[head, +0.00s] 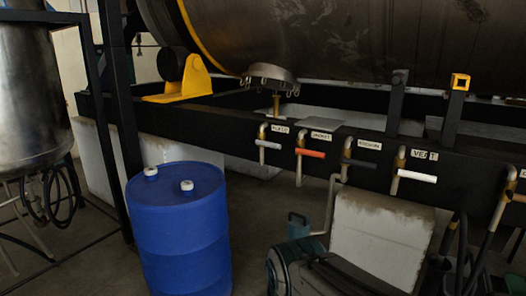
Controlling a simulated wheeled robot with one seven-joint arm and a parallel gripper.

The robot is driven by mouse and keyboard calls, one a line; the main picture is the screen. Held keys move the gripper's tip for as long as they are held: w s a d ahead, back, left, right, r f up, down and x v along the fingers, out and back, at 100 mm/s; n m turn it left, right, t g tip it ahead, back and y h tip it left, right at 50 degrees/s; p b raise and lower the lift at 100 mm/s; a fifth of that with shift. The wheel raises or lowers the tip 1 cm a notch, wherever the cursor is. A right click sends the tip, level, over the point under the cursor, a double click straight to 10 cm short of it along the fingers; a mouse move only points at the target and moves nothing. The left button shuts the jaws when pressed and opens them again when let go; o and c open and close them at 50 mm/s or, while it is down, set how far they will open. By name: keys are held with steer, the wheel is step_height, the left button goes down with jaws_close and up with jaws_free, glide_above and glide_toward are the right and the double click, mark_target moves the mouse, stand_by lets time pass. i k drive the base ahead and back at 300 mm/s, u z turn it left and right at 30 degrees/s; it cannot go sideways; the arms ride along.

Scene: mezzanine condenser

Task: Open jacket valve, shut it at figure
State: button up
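A row of valves runs along the black beam under the big tank. The valve whose small label (321,136) seems to read "JACKET" has a red-orange lever (312,153). The lever lies nearly level, pointing right across its pipe (299,170). I cannot tell from the lever alone whether the valve is open or shut. No readable gauge or figure shows. My gripper is not in view.
A blue drum (180,230) stands front left. A dark teal machine (325,272) and a pale block (380,235) stand below the valves. Floor shows between drum and machine.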

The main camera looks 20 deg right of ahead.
mark_target(298, 150)
steer(key=z, duration=0.05)
steer(key=i, duration=1)
steer(key=z, duration=0.5)
